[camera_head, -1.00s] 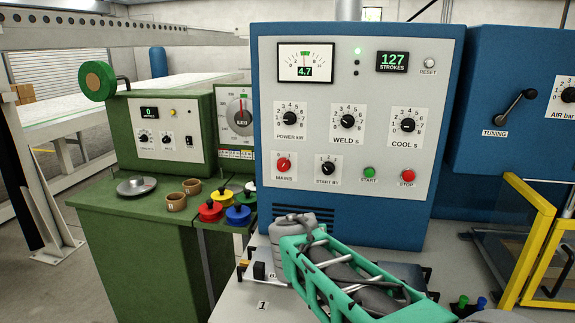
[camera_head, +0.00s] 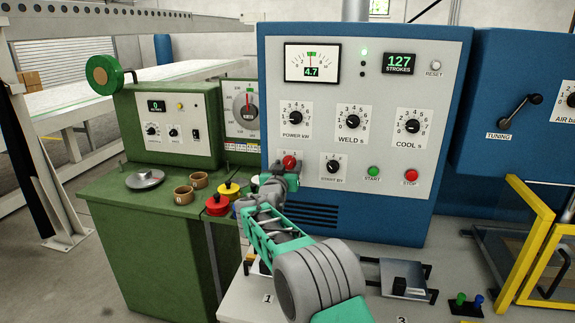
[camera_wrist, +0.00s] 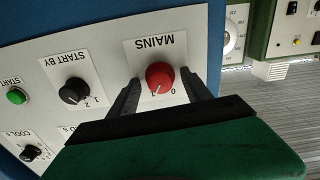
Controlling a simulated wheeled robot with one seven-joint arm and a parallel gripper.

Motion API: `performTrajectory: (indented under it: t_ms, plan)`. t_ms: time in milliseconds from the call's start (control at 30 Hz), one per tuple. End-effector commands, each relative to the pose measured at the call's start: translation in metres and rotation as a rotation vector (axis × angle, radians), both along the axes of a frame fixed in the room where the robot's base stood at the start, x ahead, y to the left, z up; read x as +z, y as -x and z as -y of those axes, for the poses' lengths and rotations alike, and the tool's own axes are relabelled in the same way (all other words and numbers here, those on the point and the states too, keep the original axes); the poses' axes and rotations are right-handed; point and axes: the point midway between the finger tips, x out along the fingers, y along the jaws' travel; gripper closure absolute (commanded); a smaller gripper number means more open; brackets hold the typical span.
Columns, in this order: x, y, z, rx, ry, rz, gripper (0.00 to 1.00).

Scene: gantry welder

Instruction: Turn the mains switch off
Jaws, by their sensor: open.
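The red mains switch (camera_head: 289,160) is a round knob at the lower left of the grey panel on the blue cabinet. In the wrist view the knob (camera_wrist: 160,74) appears upside down, with 0 and 1 marks beside it. Its white pointer line appears directed toward the 1. My gripper (camera_wrist: 160,80) is open, with one dark finger on each side of the knob. I see a gap between the knob and each finger; contact is not visible. In the head view my gripper (camera_head: 283,173) is at the knob and hides most of the mains label.
The START BY knob (camera_head: 333,166) sits close to the right of the mains switch. The green start button (camera_head: 373,171) and red stop button (camera_head: 411,175) are further right. A green cabinet (camera_head: 150,240) with brown cups and coloured knobs stands at left.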

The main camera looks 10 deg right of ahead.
Motion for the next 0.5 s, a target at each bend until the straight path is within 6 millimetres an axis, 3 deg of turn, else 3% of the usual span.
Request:
performTrajectory:
  t_ms: [133,500]
  plan:
    - [-0.0005,0.0003,-0.0004,0.000,0.000,-0.001,0.44]
    - [-0.0004,0.0004,-0.0006,0.001,0.000,-0.001,0.75]
